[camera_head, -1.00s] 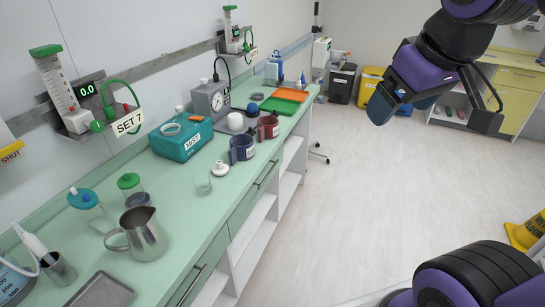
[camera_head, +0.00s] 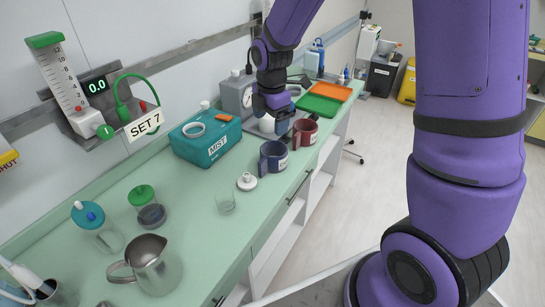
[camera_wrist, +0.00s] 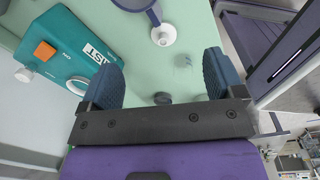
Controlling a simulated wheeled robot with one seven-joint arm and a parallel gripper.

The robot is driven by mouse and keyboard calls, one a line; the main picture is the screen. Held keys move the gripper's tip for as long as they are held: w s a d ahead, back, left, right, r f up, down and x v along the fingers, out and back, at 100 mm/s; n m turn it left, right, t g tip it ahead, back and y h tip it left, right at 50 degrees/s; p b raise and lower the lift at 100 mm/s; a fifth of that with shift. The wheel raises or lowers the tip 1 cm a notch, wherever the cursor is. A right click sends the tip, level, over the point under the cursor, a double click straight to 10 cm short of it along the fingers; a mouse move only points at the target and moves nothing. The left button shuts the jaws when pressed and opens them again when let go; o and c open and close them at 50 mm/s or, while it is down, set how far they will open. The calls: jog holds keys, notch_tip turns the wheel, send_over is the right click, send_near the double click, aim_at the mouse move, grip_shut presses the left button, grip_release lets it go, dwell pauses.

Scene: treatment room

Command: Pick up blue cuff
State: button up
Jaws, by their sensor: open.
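My gripper (camera_head: 273,114) is open and points down over the far part of the green counter, in front of the grey gauge box. In the wrist view its two blue-padded fingers (camera_wrist: 162,82) stand wide apart with nothing held between them.
Green (camera_head: 318,105) and orange (camera_head: 331,90) trays lie beyond. A white lid (camera_head: 246,181) and a clear glass (camera_head: 225,202) are nearer.

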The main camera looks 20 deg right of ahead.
aim_at(264, 158)
jog(key=f+n, duration=0.1)
jog(key=f, duration=0.1)
jog(key=w+f+n, duration=0.1)
jog(key=f, duration=0.1)
jog(key=w+a+f+n, duration=0.1)
jog(key=f, duration=0.2)
jog(key=shift+w+a+n+g, duration=0.1)
jog(key=shift+n+g, duration=0.2)
jog(key=shift+g, duration=0.1)
notch_tip(264, 158, down, 6)
jog(key=shift+r, duration=0.25)
jog(key=shift+w+f, duration=0.15)
jog(key=shift+f, duration=1.3)
jog(key=shift+w+f, duration=0.1)
jog(key=shift+f, duration=1.3)
grip_shut()
